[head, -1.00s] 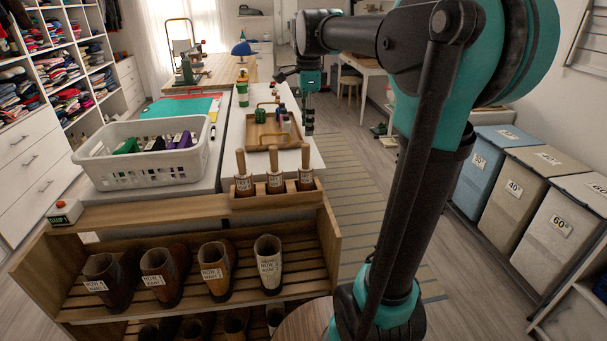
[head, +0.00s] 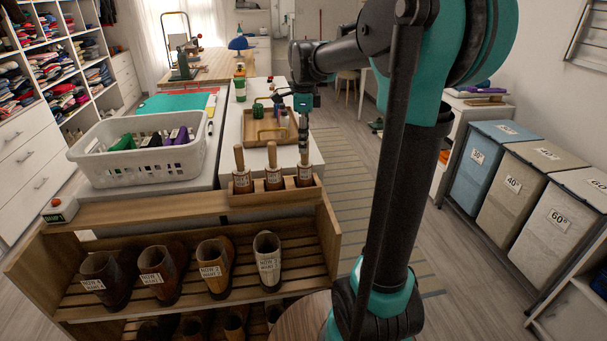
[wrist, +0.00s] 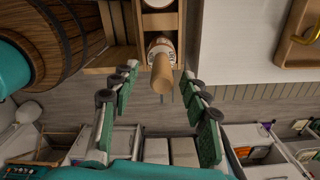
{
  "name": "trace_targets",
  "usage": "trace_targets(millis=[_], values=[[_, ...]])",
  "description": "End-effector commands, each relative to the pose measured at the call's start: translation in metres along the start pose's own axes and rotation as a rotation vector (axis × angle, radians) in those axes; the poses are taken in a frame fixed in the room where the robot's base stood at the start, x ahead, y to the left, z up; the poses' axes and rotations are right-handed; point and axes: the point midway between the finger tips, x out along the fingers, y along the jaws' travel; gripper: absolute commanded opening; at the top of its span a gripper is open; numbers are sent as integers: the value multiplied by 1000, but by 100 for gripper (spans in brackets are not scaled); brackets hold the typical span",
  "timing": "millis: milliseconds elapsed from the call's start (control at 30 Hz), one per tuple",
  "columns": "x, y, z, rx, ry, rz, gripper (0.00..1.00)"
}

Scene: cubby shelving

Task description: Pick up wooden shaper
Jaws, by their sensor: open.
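Three wooden shapers with pale handles and labelled brown bodies stand upright in a small wooden rack (head: 285,198) on the shelf top: a left one (head: 240,179), a middle one (head: 272,178) and a right one (head: 304,174). My gripper (head: 303,136) hangs above the right shaper, its fingertips close to that handle's top. In the wrist view, my gripper (wrist: 163,80) is open and empty, with one green-padded finger on each side of a shaper's handle (wrist: 162,76). The shaper still sits in its rack slot. I cannot tell whether a finger touches it.
Behind the rack lies a wooden tray (head: 252,141) with small items. A white basket (head: 105,180) stands to the left. Boots (head: 267,262) stand on the slatted shelf below. A wooden barrel (wrist: 70,35) shows at upper left in the wrist view. Laundry bins (head: 520,190) stand at right.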

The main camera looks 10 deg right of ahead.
Motion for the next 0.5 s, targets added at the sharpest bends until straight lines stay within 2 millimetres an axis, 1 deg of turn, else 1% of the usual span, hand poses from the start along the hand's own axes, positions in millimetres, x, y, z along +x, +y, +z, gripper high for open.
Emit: trace_targets(millis=[167,400,500], values=[[11,0,0,0,0,0,46],[44,2,-1,0,0,0,46],[53,2,-1,0,0,0,46]])
